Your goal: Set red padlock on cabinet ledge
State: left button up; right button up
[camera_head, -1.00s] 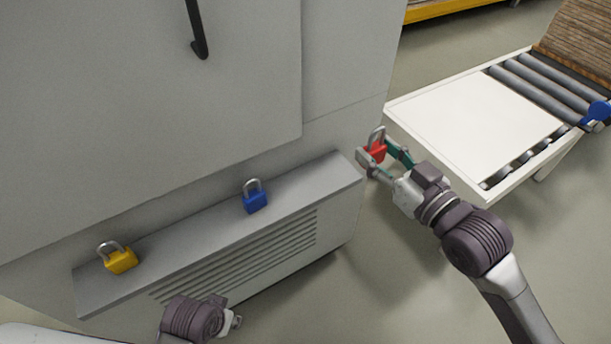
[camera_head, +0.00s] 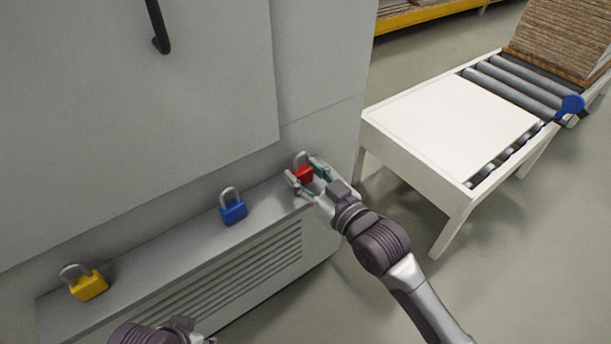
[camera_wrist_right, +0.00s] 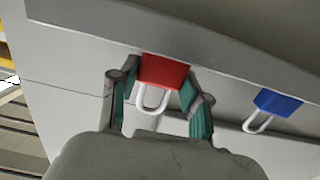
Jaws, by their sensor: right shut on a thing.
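The red padlock (camera_head: 303,174) is held upright, shackle up, at the right end of the cabinet ledge (camera_head: 175,247). My right gripper (camera_head: 308,180) is shut on its body. In the right wrist view the red padlock (camera_wrist_right: 162,72) sits between the two green-padded fingers (camera_wrist_right: 155,95). I cannot tell whether its base touches the ledge. My left arm (camera_head: 155,333) shows at the bottom edge; whether its gripper is open or shut cannot be made out.
A blue padlock (camera_head: 232,207) stands mid-ledge, also in the right wrist view (camera_wrist_right: 279,103). A yellow padlock (camera_head: 88,284) stands at the ledge's left. The cabinet wall (camera_head: 120,120) rises behind. A white roller table (camera_head: 450,115) stands to the right.

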jog(key=shift+r, duration=0.1)
jog(key=o, duration=1.2)
jog(key=shift+c, duration=0.2)
jog(key=shift+s, duration=0.1)
jog(key=f+p+v, duration=0.1)
jog(key=p+v, duration=0.1)
jog(key=v, duration=0.9)
jog(key=s+d+f+m+g+h, duration=0.5)
jog(key=s+d+f+g+h, duration=0.5)
jog(key=s+d+f, duration=0.4)
jog(key=s+f, duration=0.2)
jog(key=s, duration=0.1)
jog(key=shift+s+f+g, duration=0.3)
jog(key=shift+s, duration=0.1)
jog(key=shift+d, duration=0.1)
